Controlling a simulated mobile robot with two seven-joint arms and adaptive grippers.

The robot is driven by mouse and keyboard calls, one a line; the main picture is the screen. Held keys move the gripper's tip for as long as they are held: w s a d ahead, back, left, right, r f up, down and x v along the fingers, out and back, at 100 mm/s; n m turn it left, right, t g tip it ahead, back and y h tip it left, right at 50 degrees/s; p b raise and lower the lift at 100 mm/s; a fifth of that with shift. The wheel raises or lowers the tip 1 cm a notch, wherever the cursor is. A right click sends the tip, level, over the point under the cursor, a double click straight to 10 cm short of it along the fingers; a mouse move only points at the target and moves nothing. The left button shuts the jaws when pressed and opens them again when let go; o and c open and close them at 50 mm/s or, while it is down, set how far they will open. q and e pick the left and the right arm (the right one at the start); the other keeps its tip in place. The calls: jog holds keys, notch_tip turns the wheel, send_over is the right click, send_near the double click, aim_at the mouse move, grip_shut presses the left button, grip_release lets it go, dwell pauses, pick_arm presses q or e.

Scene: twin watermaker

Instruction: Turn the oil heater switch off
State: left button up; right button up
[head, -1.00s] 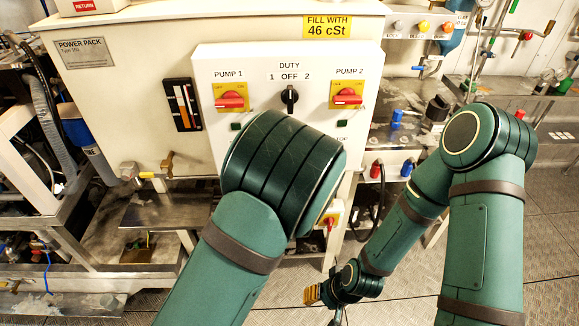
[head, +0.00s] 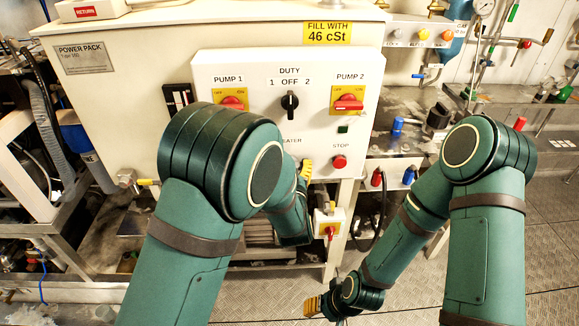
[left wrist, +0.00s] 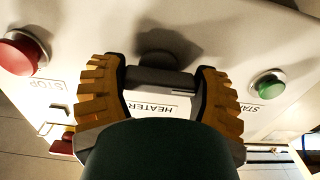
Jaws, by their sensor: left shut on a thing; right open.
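The heater switch (left wrist: 160,78), a dark handle on the white panel, shows in the left wrist view beside an upside-down HEATER label (left wrist: 155,106). My left gripper (head: 305,171) has its yellow-brown fingers on both sides of the handle and is shut on it. The handle lies crosswise between the fingers; its exact setting is hard to read. In the head view my left arm hides the switch and part of its label. My right gripper (head: 313,305) is open and low over the floor, away from the panel.
The white panel (head: 215,62) carries the duty knob (head: 290,102), pump 1 switch (head: 232,101) and pump 2 switch (head: 348,101). A red stop button (head: 339,162) and green start button (left wrist: 268,87) flank the heater switch. A yellow-and-red switch box (head: 328,226) hangs below.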

pick_arm(q)
jog(key=shift+f, duration=0.1)
jog(key=o, duration=1.2)
jog(key=s, duration=1.2)
jog(key=a+f+g, duration=0.5)
jog(key=f, duration=0.5)
jog(key=s+a+f+g+h, duration=0.2)
jog(key=s+a+f+g, duration=0.2)
jog(key=s+f, duration=0.3)
jog(key=s+a+f+n+g+h, duration=0.1)
jog(key=s+a+f+g+h, duration=0.1)
jog(key=s+a+f+g, duration=0.2)
jog(key=s+f+g, duration=0.3)
jog(key=s+f, duration=0.1)
jog(key=shift+a+n, duration=0.2)
jog(key=shift+n, duration=0.1)
